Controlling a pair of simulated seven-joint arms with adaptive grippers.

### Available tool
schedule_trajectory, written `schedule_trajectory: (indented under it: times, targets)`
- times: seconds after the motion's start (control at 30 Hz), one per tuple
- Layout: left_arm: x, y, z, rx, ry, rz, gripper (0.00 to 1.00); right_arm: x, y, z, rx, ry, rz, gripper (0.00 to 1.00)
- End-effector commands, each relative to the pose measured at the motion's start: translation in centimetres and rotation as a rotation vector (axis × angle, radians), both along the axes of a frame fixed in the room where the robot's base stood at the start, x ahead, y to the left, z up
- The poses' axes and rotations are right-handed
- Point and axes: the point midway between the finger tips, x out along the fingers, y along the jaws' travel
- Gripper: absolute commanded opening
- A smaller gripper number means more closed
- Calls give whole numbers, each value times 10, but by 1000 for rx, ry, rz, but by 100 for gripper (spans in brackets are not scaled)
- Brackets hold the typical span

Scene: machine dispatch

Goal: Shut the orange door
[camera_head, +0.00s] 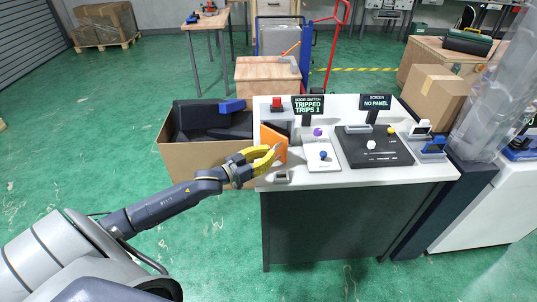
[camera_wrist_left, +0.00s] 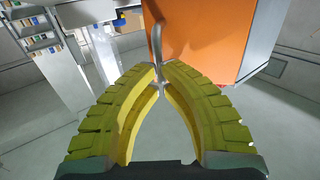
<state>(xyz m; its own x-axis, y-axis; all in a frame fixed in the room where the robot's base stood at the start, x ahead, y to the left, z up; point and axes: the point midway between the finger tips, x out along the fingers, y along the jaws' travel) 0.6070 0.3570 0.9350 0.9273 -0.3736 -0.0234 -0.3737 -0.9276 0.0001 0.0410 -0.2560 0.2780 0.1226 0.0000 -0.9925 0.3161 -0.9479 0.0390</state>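The orange door (camera_head: 276,138) is at the left end of the white-topped bench and stands open, swung out from the light housing (camera_head: 274,115). In the left wrist view the orange panel (camera_wrist_left: 198,38) fills the upper middle. My left gripper (camera_head: 273,153) is at the door's front side. Its yellow fingers come together around the handle, with their tips (camera_wrist_left: 159,68) close against it. The finger tips partly hide the handle. My right gripper is in neither view.
A cardboard box (camera_head: 205,155) stands open left of the bench. The floor in front is clear.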

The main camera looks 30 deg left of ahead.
Motion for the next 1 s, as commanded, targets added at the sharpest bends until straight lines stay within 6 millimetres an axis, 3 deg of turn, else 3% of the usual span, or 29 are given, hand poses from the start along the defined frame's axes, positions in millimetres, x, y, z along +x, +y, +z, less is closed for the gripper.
schedule_trajectory:
  times: [0.47, 0.83, 1.0]
  targets:
    - [27, -20, 0, -1, -1, 0, 0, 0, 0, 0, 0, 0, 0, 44]
    - [25, -21, 0, 0, 0, -2, 0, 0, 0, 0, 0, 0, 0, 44]
    - [14, -25, 0, 0, 1, -13, 0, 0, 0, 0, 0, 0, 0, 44]
